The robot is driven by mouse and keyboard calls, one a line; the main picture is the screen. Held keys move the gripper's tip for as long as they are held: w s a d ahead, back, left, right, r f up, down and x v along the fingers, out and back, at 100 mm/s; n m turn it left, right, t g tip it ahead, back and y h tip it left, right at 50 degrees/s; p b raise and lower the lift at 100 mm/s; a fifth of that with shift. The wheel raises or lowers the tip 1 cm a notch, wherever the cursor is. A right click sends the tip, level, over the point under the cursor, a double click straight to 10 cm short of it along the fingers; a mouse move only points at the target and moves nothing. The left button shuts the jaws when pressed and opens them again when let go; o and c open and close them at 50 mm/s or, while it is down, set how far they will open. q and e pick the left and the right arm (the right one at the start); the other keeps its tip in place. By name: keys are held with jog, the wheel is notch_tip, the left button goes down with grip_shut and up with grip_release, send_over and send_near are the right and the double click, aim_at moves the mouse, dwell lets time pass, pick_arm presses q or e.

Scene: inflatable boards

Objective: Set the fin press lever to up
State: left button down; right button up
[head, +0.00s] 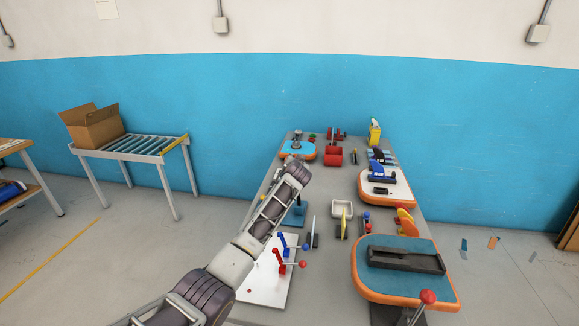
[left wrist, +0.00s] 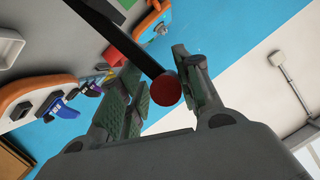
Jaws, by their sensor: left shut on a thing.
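My left arm reaches from the lower left over the grey table in the head view. Its gripper (head: 297,160) is at the arm's far end, small and mostly hidden by my wrist. In the left wrist view, my left gripper (left wrist: 158,85) is shut on a dark lever bar (left wrist: 130,42) at its round red knob (left wrist: 165,89), which sits between the two fingers. A teal stand (head: 296,215), perhaps the fin press base, is partly behind my arm; its upper part is hidden. The lever's angle is unclear in the head view. My right gripper is not in view.
A white board (head: 262,283) with blue and red toggle clamps lies near my arm. Orange-edged boards (head: 455,288) stand at the right, beside a red-knobbed lever (head: 428,297). A white bin (head: 342,208) sits mid-table. A roller stand (head: 135,146) is at the left.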

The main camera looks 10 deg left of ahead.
pick_arm(q)
jog(key=shift+s+d+f+m, duration=0.1)
jog(key=shift+d+f+m, duration=0.2)
jog(key=shift+d+f, duration=0.25)
jog(key=c, duration=1.1)
grip_release()
jog(key=shift+r, duration=0.15)
jog(key=shift+o, duration=0.6)
jog(key=shift+r, duration=0.3)
jog(key=shift+d, duration=0.1)
jog(key=shift+r, duration=0.1)
jog(key=v, duration=1.1)
jog(key=shift+s+d, duration=0.2)
jog(key=shift+s, duration=0.2)
